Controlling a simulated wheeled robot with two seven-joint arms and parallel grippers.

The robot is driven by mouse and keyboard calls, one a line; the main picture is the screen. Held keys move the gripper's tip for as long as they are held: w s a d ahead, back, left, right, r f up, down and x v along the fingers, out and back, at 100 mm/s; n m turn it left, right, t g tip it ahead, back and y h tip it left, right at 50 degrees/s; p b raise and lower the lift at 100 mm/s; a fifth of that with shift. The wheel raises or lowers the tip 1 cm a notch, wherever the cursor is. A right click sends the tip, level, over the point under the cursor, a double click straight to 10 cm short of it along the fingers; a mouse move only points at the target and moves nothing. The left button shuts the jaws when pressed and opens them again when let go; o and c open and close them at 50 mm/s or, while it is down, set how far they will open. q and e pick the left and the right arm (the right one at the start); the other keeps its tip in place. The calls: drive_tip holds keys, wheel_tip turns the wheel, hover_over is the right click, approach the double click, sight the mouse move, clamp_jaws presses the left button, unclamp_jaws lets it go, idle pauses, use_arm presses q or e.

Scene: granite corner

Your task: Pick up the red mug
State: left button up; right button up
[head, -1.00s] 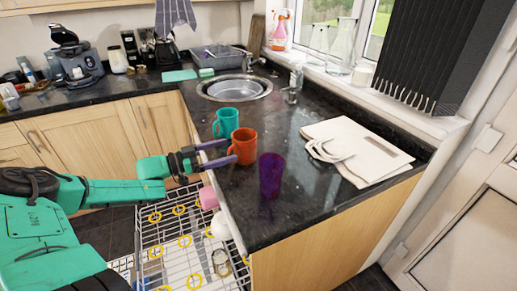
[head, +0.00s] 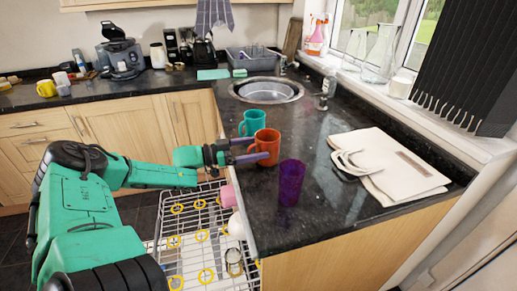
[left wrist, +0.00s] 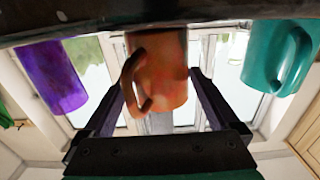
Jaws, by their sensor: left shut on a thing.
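The red mug (head: 267,146), orange-red with a handle on its left, stands upright on the dark counter (head: 325,185). My left gripper (head: 258,149) reaches it from the left, with one finger on each side of it. In the left wrist view, which is upside down, the red mug (left wrist: 172,70) sits between the two fingers, handle toward the palm. The left gripper (left wrist: 155,100) is shut on the mug. My right gripper is not in view.
A teal mug (head: 252,122) stands just behind the red mug and a purple cup (head: 291,182) just in front. A white bag (head: 395,168) lies to the right. An open dishwasher rack (head: 200,245) is below the counter edge. The sink (head: 268,90) is behind.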

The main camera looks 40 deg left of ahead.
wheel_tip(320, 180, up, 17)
drive_tip(key=p, duration=1.6)
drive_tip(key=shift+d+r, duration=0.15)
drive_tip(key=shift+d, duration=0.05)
